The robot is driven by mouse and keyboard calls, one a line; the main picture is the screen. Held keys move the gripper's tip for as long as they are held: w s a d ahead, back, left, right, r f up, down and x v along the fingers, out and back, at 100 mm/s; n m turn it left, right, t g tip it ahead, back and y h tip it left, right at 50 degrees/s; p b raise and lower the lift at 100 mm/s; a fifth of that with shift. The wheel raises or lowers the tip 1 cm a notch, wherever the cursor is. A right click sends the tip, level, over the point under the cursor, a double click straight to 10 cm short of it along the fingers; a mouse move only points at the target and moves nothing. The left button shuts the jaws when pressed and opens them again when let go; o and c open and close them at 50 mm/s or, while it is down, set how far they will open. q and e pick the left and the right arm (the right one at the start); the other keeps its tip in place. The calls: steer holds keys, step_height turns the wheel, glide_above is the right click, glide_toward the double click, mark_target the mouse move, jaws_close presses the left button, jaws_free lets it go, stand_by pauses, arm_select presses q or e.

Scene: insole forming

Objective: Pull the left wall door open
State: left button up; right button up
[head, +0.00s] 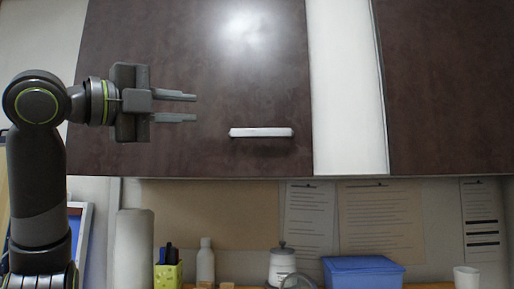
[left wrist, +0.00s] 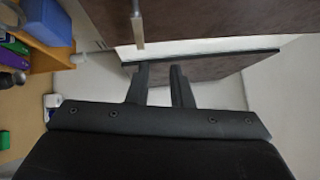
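The left wall door (head: 190,60) is a dark brown cabinet front, shut, in the upper left of the head view. Its pale horizontal handle (head: 261,132) is near the lower right corner. My left gripper (head: 176,107) is open and empty, in front of the door and to the left of the handle, pointing right. In the left wrist view its two fingers (left wrist: 160,85) are apart with nothing between them. The handle (left wrist: 138,28) shows there ahead of the fingers, apart from them. My right gripper is in neither view.
A second dark wall door (head: 450,80) is on the right, beyond a white panel (head: 345,85). Below are a blue box (head: 362,272), a white cup (head: 466,277), a bottle (head: 205,262), a lidded jar (head: 282,265) and a green pen holder (head: 168,274). Papers hang on the wall.

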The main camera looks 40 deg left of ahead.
mark_target(255, 133)
arm_select(q)
step_height(255, 133, down, 4)
steer(key=b, duration=0.3)
steer(key=p+x, duration=0.2)
steer(key=x, duration=0.6)
steer(key=p+x, duration=0.3)
steer(key=x, duration=0.5)
steer(key=shift+w+a+p, duration=0.15)
steer(key=shift+w+p, duration=0.2)
steer(key=shift+w, duration=0.55)
jaws_close()
